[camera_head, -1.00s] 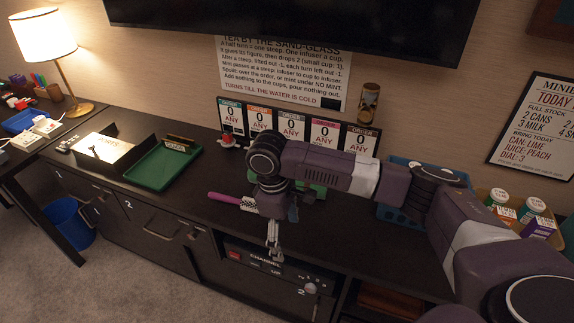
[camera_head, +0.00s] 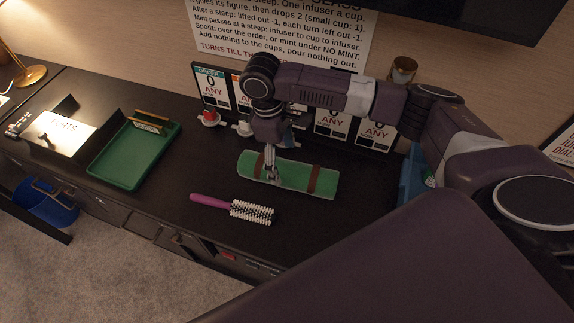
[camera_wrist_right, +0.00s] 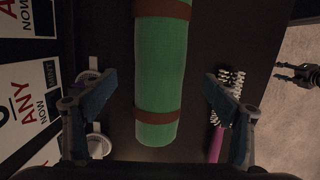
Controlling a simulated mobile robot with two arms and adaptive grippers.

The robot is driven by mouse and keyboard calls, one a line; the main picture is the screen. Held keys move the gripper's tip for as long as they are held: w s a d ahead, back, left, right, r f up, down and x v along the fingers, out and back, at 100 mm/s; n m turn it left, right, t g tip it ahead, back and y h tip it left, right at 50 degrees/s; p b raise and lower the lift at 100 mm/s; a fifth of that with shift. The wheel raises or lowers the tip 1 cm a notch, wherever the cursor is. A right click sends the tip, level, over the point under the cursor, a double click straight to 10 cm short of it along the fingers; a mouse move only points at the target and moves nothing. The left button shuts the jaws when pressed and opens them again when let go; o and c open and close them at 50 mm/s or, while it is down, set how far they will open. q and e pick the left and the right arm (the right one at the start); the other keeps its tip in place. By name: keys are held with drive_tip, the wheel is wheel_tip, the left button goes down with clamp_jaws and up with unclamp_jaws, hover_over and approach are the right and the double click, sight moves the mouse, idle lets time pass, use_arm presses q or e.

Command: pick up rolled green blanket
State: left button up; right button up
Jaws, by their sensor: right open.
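The rolled green blanket (camera_head: 290,174) lies on the dark counter, with two brown straps around it. It also shows in the right wrist view (camera_wrist_right: 160,75), running between the two fingers. My right gripper (camera_head: 270,170) is over the blanket's left part in the head view. In the right wrist view the right gripper (camera_wrist_right: 158,92) is open, with a finger on either side of the roll and a gap on both sides. I cannot tell whether the fingertips reach down beside it.
A purple-handled hairbrush (camera_head: 235,207) lies in front of the blanket. A green tray (camera_head: 117,172) sits to the left. Order cards (camera_head: 213,88) and small red and white items (camera_head: 210,118) stand behind. A blue container (camera_head: 410,178) is to the right.

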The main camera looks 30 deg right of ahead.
sight(286, 165)
drive_tip(key=shift+s+d+f, duration=0.15)
drive_tip(key=shift+s+f, duration=0.05)
drive_tip(key=shift+f, duration=0.3)
drive_tip(key=f, duration=0.2)
drive_tip(key=d+f+p, duration=0.1)
drive_tip(key=f, duration=0.1)
drive_tip(key=shift+s+f, duration=0.2)
drive_tip(key=shift+f, duration=0.2)
drive_tip(key=c, duration=1.5)
use_arm(q)
drive_tip(key=shift+w+d+r, duration=0.2)
drive_tip(key=shift+w+r, duration=0.35)
use_arm(e)
drive_tip(key=shift+c, duration=0.2)
drive_tip(key=shift+r, duration=0.15)
